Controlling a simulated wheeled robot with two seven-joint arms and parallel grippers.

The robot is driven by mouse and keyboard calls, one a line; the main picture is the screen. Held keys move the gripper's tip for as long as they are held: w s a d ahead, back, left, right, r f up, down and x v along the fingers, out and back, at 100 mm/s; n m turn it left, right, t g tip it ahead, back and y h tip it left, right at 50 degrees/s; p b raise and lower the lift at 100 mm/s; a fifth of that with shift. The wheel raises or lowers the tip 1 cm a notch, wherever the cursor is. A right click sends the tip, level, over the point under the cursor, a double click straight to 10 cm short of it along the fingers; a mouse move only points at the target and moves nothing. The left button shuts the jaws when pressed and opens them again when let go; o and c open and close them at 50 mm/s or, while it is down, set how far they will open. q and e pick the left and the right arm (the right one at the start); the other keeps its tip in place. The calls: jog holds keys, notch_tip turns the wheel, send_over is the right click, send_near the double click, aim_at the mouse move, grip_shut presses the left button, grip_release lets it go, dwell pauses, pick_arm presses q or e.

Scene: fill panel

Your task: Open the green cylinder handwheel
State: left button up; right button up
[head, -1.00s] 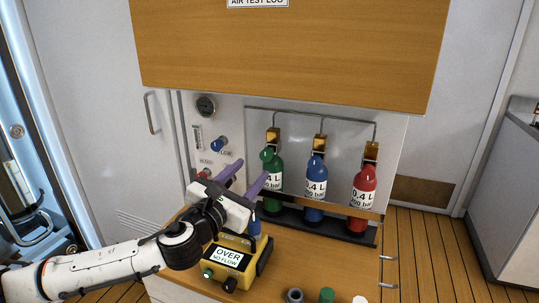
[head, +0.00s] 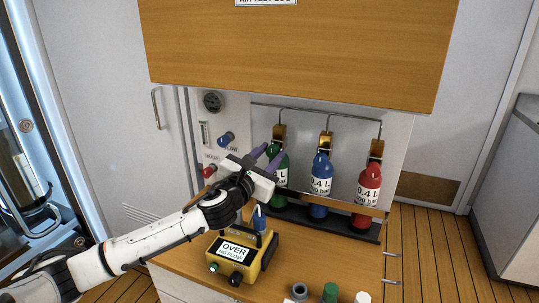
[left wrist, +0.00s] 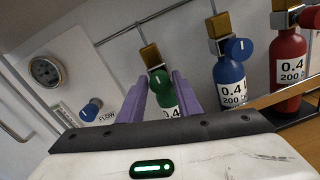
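The green cylinder (head: 279,170) stands in the rack at the left of a row of three, partly hidden by my left gripper in the head view. Its green handwheel (left wrist: 161,80) shows in the left wrist view, beyond and between the purple fingers, below a brass block. My left gripper (head: 272,153) is open and reaches towards the green cylinder. The fingertips (left wrist: 156,81) appear on either side of the handwheel; whether they touch it I cannot tell. My right gripper is not in view.
The blue cylinder (head: 319,187) and red cylinder (head: 367,195) stand to the right. A blue flow knob (head: 226,139), a red knob (head: 209,171) and a gauge (head: 212,101) are on the panel at left. A yellow meter (head: 243,254) reading "OVER NO FLOW" and several caps sit on the wooden counter.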

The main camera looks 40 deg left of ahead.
pick_arm(q)
jog(key=c, duration=0.6)
jog(key=shift+n, duration=0.3)
